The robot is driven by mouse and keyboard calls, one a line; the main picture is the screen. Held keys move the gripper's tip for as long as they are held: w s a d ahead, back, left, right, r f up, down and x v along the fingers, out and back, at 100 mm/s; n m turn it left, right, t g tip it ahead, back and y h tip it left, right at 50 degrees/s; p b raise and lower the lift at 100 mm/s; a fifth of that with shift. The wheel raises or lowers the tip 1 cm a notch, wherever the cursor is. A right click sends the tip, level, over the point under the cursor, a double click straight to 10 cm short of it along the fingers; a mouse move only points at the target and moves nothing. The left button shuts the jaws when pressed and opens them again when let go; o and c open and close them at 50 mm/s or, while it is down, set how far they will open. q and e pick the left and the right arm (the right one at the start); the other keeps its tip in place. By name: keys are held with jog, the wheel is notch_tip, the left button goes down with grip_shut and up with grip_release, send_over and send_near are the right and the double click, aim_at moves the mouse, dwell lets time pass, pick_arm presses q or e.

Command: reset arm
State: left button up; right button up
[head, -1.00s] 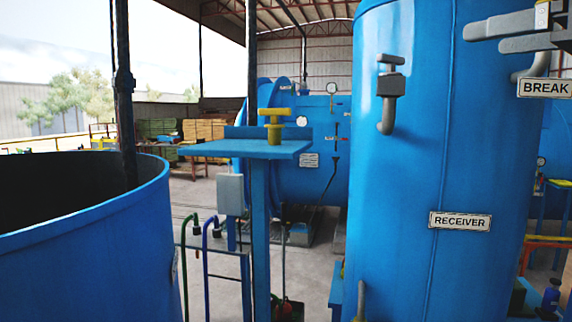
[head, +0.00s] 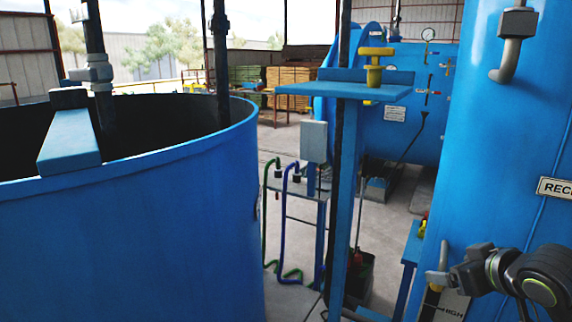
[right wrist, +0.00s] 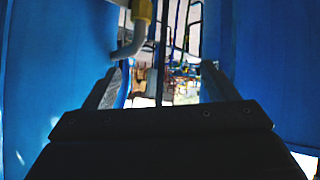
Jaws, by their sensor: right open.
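My right gripper (head: 442,276) is at the lower right of the head view, in front of the lower part of the blue receiver tank (head: 490,140). In the right wrist view its two fingers (right wrist: 160,85) stand wide apart with nothing held between them. A grey bent pipe (right wrist: 130,45) with a yellow part above it shows just beyond the left finger, apart from the jaws as far as I can tell. In the head view a grey pipe end beside the gripper partly merges with its fingers. My left gripper is not in view.
A large open blue vat (head: 190,220) fills the left. A blue stand (head: 345,88) with a yellow valve (head: 375,62) rises in the middle. Green (head: 268,210) and blue hoses (head: 288,215) stand beside it. A horizontal blue vessel (head: 400,95) lies behind. Some floor is clear between.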

jog(key=s+a+f+m+g+h, duration=0.1)
jog(key=s+f+g, duration=0.1)
jog(key=s+f, duration=0.6)
jog(key=s+a+f+m+g, duration=0.1)
jog(key=s+f, duration=0.4)
jog(key=f, duration=0.7)
jog(key=s+a+f+m+g+h, duration=0.15)
jog(key=s+f, duration=0.25)
jog(key=s, duration=0.5)
jog(key=s+d+f+m+g+h, duration=0.1)
jog(key=s+f+g, duration=0.1)
jog(key=s+f, duration=0.45)
jog(key=s+d+f+g, duration=0.1)
jog(key=s+f+g, duration=0.15)
jog(key=f, duration=2.15)
jog(key=s+a+f, duration=0.1)
jog(key=s+f, duration=1.4)
jog(key=shift+y, duration=0.45)
